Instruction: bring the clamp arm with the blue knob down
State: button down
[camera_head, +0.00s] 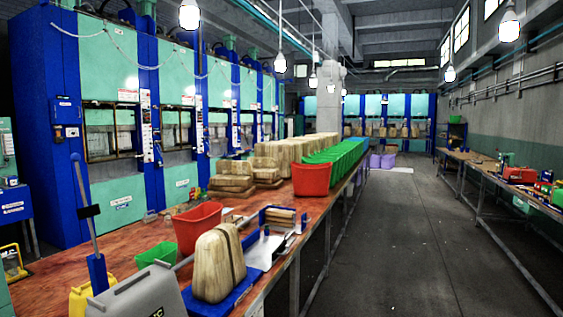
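I cannot make out a blue knob clearly. At the front left a grey lever (84,190) stands upright, tilted slightly left, with a black piece partway up and a blue lower part (97,273); its foot is hidden. A blue-framed device (270,215) sits on the table right of centre, and a thin grey rod runs low toward it, partly hidden behind a wooden block. I cannot tell which of these is the clamp arm. My gripper is not in view.
A reddish table (40,272) holds a wooden block (217,265) on a blue base, a grey case (140,297), red bins (198,228), a green bin (157,256) and wooden blocks. Blue-green presses (110,60) line the left. The aisle floor (400,240) is clear.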

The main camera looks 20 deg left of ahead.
aim_at(87, 212)
jog(key=i+j+z, duration=0.1)
jog(key=i, duration=0.6)
jog(key=i+z, duration=0.15)
jog(key=z, duration=0.3)
jog(key=i+j+z, duration=0.15)
jog(key=z, duration=0.7)
jog(key=i+j+z, duration=0.1)
jog(key=z, duration=0.35)
jog(key=j+z, duration=0.1)
jog(key=z, duration=0.7)
jog(key=j+z, duration=0.15)
jog(key=z, duration=0.8)
jog(key=j+z, duration=0.1)
jog(key=z, duration=0.4)
jog(key=k+z, duration=0.1)
jog(key=z, duration=0.95)
jog(key=k+z, duration=0.1)
jog(key=z, duration=0.45)
jog(key=l+z, duration=0.1)
jog(key=z, duration=0.95)
jog(key=l+z, duration=0.1)
jog(key=z, duration=0.4)
jog(key=k+l, duration=0.05)
